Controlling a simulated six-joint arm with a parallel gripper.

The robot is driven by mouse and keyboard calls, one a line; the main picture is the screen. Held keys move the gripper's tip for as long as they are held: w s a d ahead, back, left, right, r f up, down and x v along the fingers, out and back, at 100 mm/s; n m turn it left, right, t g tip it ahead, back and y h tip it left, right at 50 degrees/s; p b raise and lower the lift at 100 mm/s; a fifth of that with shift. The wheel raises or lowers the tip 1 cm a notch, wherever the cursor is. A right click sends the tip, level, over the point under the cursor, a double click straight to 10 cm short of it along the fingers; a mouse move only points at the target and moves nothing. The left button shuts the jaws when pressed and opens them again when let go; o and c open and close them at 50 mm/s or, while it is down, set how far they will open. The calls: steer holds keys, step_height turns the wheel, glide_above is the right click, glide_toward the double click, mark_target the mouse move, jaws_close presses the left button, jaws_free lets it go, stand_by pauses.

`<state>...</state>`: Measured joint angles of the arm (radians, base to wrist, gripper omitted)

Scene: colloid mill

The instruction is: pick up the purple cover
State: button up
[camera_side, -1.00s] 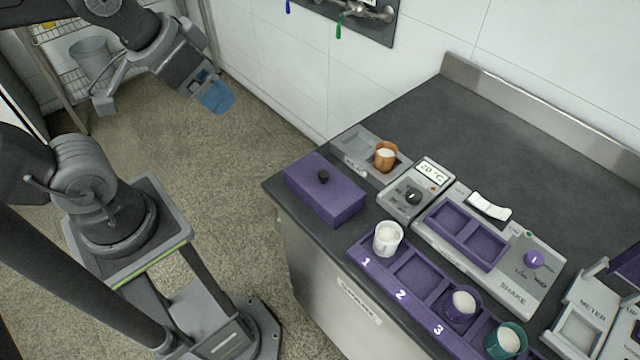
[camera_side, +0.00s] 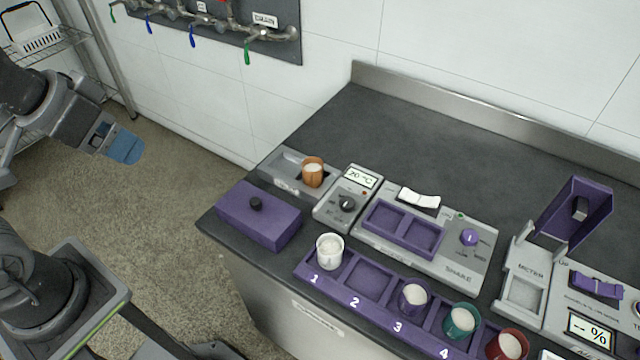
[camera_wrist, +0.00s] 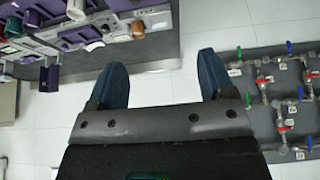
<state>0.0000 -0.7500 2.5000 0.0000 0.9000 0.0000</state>
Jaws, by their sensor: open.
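The purple cover (camera_side: 258,216) is a flat box-shaped lid with a black knob on top. It sits at the left end of the dark counter in the side view. My gripper (camera_side: 128,146), with blue fingers, is up to the left of the counter, apart from the cover. In the wrist view my gripper (camera_wrist: 160,85) has its two blue fingers spread with nothing between them.
A heater block (camera_side: 291,172) holding an orange cup (camera_side: 313,172) stands behind the cover. A purple numbered rack (camera_side: 372,280) with several cups, a shaker (camera_side: 428,243) and a meter (camera_side: 522,290) lie to the right. Wall valves (camera_side: 215,28) are behind. The back counter is clear.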

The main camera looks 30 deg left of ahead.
steer(key=shift+c, duration=0.3)
steer(key=c, duration=0.3)
steer(key=n+g+y, duration=0.3)
steer(key=n+g, duration=0.1)
steer(key=n, duration=0.9)
glide_above(255, 201)
steer(key=s+d, duration=0.1)
steer(key=d, duration=0.2)
step_height(255, 201, down, 11)
steer(key=shift+n, duration=0.3)
steer(key=x, duration=0.9)
steer(key=s+x, duration=0.1)
steer(key=x, duration=0.3)
steer(key=shift+d+f, duration=0.25)
steer(key=shift+f, duration=0.3)
